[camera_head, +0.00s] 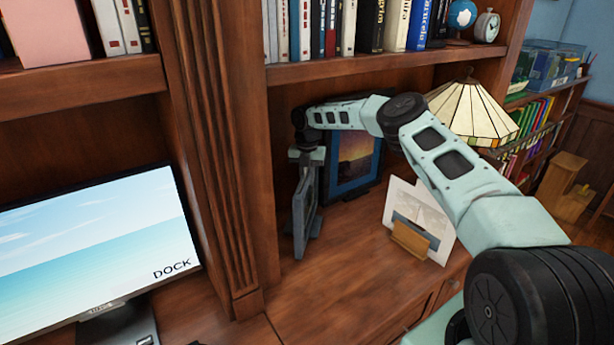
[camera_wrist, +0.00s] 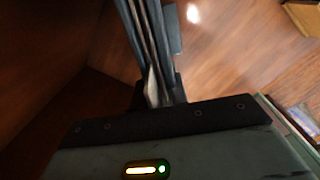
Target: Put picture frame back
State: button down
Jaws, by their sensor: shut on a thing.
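A picture frame (camera_head: 305,205) with a dark blue-grey rim stands in the shelf recess, seen nearly edge-on, close to the fluted wood upright at the left. My gripper (camera_head: 306,158) reaches down onto its top edge and is shut on it. In the wrist view the frame (camera_wrist: 150,40) runs up from between my gripper's fingers (camera_wrist: 158,98). The frame looks upright with its lower end at or just above the shelf board; I cannot tell if it touches.
A second blue-rimmed picture (camera_head: 355,155) stands behind, at the recess back. A white card on a wooden stand (camera_head: 409,240) stands to the right. A lamp with a glass shade (camera_head: 472,112) is behind my arm. The wood surface in front (camera_head: 340,275) is clear. A monitor (camera_head: 95,250) stands left.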

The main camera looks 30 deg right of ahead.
jog(key=shift+f+b, duration=0.45)
dwell(0.6)
jog(key=c, duration=1.3)
grip_release()
jog(key=shift+f, duration=0.15)
jog(key=shift+r+b, duration=1.3)
jog(key=shift+r, duration=2.6)
